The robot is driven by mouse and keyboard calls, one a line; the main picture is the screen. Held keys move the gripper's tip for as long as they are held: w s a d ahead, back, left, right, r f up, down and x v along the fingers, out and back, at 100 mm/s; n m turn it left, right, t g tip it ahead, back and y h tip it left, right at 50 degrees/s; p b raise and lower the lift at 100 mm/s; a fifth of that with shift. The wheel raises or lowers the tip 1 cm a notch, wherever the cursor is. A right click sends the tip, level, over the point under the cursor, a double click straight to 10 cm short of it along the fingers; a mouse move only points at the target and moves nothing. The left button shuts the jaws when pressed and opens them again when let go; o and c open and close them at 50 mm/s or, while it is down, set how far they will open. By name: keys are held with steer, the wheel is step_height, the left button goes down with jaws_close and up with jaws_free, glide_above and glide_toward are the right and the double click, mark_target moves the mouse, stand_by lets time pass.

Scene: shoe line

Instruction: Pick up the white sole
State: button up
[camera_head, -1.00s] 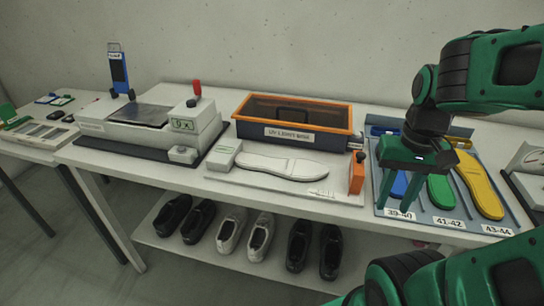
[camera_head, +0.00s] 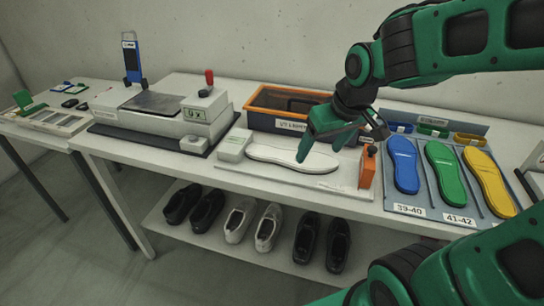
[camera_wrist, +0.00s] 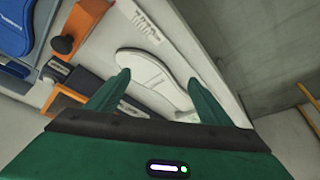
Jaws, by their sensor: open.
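The white sole (camera_head: 280,158) lies flat on a pale plate (camera_head: 225,170) on the table, in front of the orange-rimmed box. It also shows in the wrist view (camera_wrist: 150,75), where it runs from the upper middle down between the fingers. My gripper (camera_head: 317,152) is above the right part of the sole in the head view. Its fingers point down, open and empty, and one finger hides a little of the sole. In the wrist view the two fingertips (camera_wrist: 158,76) stand apart on either side of the sole. Whether they touch it cannot be told.
An orange block (camera_head: 367,167) stands at the plate's right end and a small white box (camera_head: 234,145) at its left. The orange-rimmed box (camera_head: 265,122) is behind. A blue-grey tray (camera_head: 427,172) with blue, green and yellow soles is to the right. Shoes sit on the shelf below.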

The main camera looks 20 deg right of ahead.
steer(key=w+a+r+n+g+y, duration=0.1)
steer(key=w+a+n+g+y, duration=0.15)
steer(key=w+n, duration=0.65)
glide_toward(277, 153)
step_height(277, 153, down, 2)
steer(key=shift+w+f+n+t+y, duration=0.15)
steer(key=shift+f+n+t+y, duration=0.05)
steer(key=shift+n+t+y, duration=0.2)
steer(key=shift+x, duration=2.85)
steer(key=shift+c, duration=0.7)
steer(key=c, duration=1.2)
